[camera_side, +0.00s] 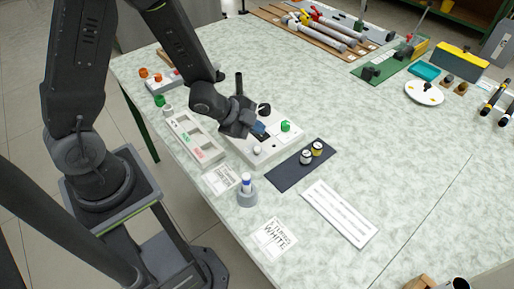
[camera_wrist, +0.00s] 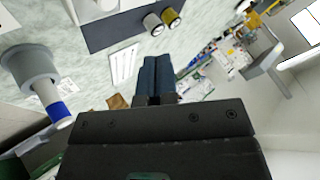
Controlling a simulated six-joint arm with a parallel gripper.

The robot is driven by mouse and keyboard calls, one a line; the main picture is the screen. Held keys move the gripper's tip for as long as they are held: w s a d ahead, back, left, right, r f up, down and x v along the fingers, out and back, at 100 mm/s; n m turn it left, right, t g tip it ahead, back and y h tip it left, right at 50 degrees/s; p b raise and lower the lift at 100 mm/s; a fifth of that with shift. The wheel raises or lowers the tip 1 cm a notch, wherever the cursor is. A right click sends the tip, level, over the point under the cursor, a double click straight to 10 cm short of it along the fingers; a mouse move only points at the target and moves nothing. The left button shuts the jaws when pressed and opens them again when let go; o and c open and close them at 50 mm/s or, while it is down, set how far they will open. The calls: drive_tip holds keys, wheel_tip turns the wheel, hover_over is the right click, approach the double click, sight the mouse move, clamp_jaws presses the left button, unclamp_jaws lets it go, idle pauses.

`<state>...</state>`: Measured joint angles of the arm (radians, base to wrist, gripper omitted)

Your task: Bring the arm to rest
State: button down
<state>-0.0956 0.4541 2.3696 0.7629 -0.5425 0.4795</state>
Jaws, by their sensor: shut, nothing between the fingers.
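My gripper (camera_side: 259,129) hangs over the white fixture block (camera_side: 262,155) in the side view. Its blue fingers are together and empty. In the wrist view the shut fingers (camera_wrist: 158,72) point up the picture, with nothing between them. The block carries a green knob (camera_side: 285,126), a small white knob and dark posts. I cannot tell whether the fingertips touch the block. A white rod with a blue band (camera_side: 246,182) stands in a grey round holder (camera_side: 247,197); the rod also shows in the wrist view (camera_wrist: 56,108).
A dark mat (camera_side: 290,173) holds two short cylinders, one pale (camera_side: 306,157) and one yellow (camera_side: 318,148). A labelled tray (camera_side: 193,138) lies left of the block. Printed cards (camera_side: 274,238) lie in front. Long rods on a rack (camera_side: 325,35) are at the back. The table's middle right is clear.

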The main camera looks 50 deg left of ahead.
drive_tip(key=s+a+r+n+y, duration=0.2)
drive_tip(key=r+n+y, duration=0.15)
drive_tip(key=r, duration=0.35)
drive_tip(key=s+a+r+n+y, duration=0.1)
drive_tip(key=a+r+n+y, duration=0.1)
drive_tip(key=r+n, duration=0.35)
drive_tip(key=s+d+r+n+g+h, duration=0.1)
drive_tip(key=s+r+n, duration=0.1)
drive_tip(key=s+r, duration=0.3)
drive_tip(key=s+d+r+n+g, duration=0.1)
drive_tip(key=s+r, duration=0.3)
drive_tip(key=s, duration=0.5)
drive_tip(key=shift+d+r+n+g+h, duration=0.35)
drive_tip(key=shift+d+n+g, duration=0.05)
drive_tip(key=shift+n, duration=0.5)
